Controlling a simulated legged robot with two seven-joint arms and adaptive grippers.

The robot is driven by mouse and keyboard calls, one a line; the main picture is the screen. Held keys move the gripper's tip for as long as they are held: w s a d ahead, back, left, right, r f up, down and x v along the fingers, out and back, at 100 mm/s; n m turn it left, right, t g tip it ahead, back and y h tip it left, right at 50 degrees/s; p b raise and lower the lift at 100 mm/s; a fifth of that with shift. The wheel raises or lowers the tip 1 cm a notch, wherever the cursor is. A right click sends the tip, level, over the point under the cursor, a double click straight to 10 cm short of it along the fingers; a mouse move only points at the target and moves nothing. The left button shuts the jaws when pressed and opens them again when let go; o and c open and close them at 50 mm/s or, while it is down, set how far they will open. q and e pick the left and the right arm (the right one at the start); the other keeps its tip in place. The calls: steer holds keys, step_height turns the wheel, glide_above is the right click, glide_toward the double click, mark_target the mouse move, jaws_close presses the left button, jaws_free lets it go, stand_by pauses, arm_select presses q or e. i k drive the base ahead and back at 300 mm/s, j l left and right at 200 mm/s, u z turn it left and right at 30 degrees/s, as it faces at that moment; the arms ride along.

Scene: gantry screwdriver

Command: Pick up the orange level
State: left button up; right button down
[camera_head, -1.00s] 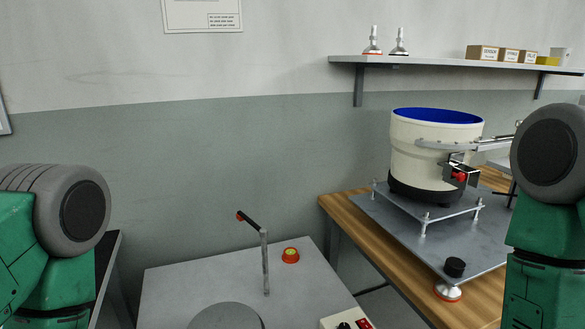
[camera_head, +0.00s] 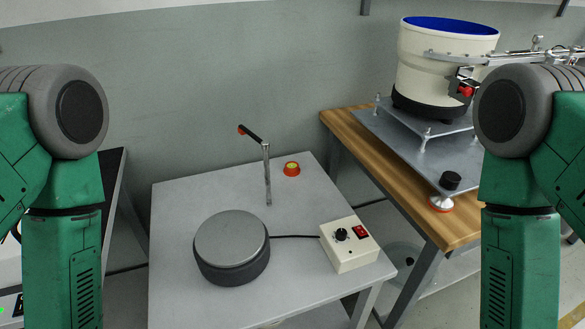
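I cannot make out an orange level in this view. On the grey table (camera_head: 185,300) a thin upright metal post (camera_head: 267,175) carries a black bar (camera_head: 252,133) with a small orange-red tip. An orange-red button with a yellow top (camera_head: 291,169) sits behind and right of the post. My green arms show at the left and right edges, with round grey joints on top. Both of my grippers are out of view, below the frame.
A round dark-grey disc unit (camera_head: 232,247) and a cream control box (camera_head: 348,245) stand on the grey table, joined by a cable. A wooden bench (camera_head: 360,140) at the right bears a cream bowl feeder (camera_head: 440,65) on a metal plate. The grey table's front left is clear.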

mark_target(291, 169)
steer(key=l+z, duration=0.25)
steer(key=i+l+z, duration=0.2)
steer(key=l, duration=0.2)
steer(key=l+z, duration=0.25)
steer(key=i+l, duration=0.05)
steer(key=l, duration=0.05)
